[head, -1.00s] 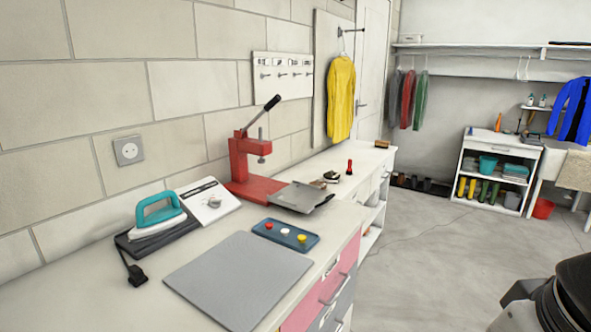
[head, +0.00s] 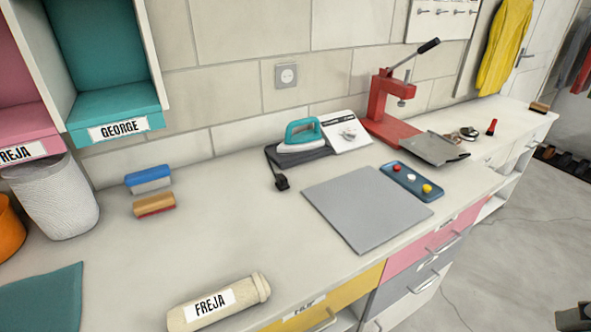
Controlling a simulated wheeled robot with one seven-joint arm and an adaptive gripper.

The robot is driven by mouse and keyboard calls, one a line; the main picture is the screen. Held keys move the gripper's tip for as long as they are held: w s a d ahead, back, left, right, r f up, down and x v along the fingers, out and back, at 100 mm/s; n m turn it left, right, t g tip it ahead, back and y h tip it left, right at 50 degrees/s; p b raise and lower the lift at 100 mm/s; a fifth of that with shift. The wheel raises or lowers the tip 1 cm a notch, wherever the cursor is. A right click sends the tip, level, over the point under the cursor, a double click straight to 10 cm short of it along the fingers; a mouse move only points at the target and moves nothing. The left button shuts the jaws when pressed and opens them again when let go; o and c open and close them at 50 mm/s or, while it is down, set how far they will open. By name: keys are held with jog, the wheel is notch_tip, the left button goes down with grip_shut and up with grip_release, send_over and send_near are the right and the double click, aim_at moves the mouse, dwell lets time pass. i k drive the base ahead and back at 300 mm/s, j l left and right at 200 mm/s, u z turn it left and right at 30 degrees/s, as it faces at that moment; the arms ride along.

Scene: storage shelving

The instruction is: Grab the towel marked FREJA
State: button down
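A rolled cream towel (head: 258,286) with a white label reading FREJA lies on the worktop near its front edge, at the bottom of the head view. It lies on its side, slightly tilted in the picture, and its label faces me. Nothing covers it. A dark part of my own arm shows at the bottom right corner, far to the right of the towel. My gripper's fingers are not in view.
A teal cloth (head: 45,300) lies left of the towel. A white basket (head: 55,195), an orange bowl (head: 8,235) and brushes (head: 150,180) stand behind. A grey mat (head: 365,208), iron (head: 303,136) and red press (head: 385,108) are right. Shelf compartments (head: 115,105) overhang at upper left.

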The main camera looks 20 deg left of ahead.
aim_at(194, 315)
jog(key=u, duration=1.4)
jog(key=k+j+u, duration=0.1)
jog(key=j, duration=0.25)
jog(key=k+j+u, duration=0.1)
jog(key=k+j, duration=0.15)
jog(key=j, duration=0.1)
